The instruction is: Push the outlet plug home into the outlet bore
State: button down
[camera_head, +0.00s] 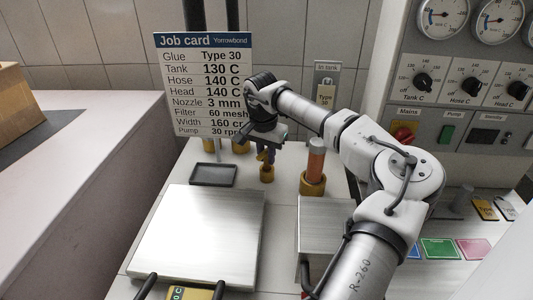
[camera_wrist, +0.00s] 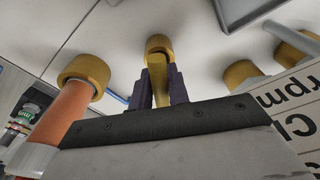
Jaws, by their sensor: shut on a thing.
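My gripper (camera_head: 266,155) points down over the worktop, its dark fingers closed on a slim yellow piece, which looks like the outlet plug. In the wrist view the plug (camera_wrist: 157,75) stands between the two fingers (camera_wrist: 163,85). A short brass collar (camera_head: 267,175), which looks like the outlet bore, sits directly below the fingers. The same collar (camera_wrist: 159,43) shows at the plug's far end in the wrist view. The plug's tip overlaps the collar's opening there. I cannot tell how deep the tip sits, as the collar's inside is mostly hidden.
An orange cylinder (camera_head: 316,157) stands in a brass collar to the right. More brass fittings (camera_wrist: 240,72) stand behind, near the job card (camera_head: 205,85). A dark tray (camera_head: 213,174) lies to the left. A bare metal plate (camera_head: 195,235) is in front; a control panel (camera_head: 465,90) is at right.

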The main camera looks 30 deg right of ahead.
jog(key=shift+f+b, duration=0.6)
jog(key=shift+f, duration=0.5)
jog(key=c, duration=1.3)
grip_release()
jog(key=shift+o, duration=0.2)
jog(key=r+b, duration=0.1)
jog(key=r, duration=0.3)
jog(key=a+r+b, duration=0.1)
jog(key=r, duration=0.4)
jog(key=s+r+b, duration=0.1)
jog(key=r, duration=0.3)
jog(key=shift+a+r, duration=0.2)
jog(key=shift+r, duration=0.15)
jog(key=shift+f, duration=0.1)
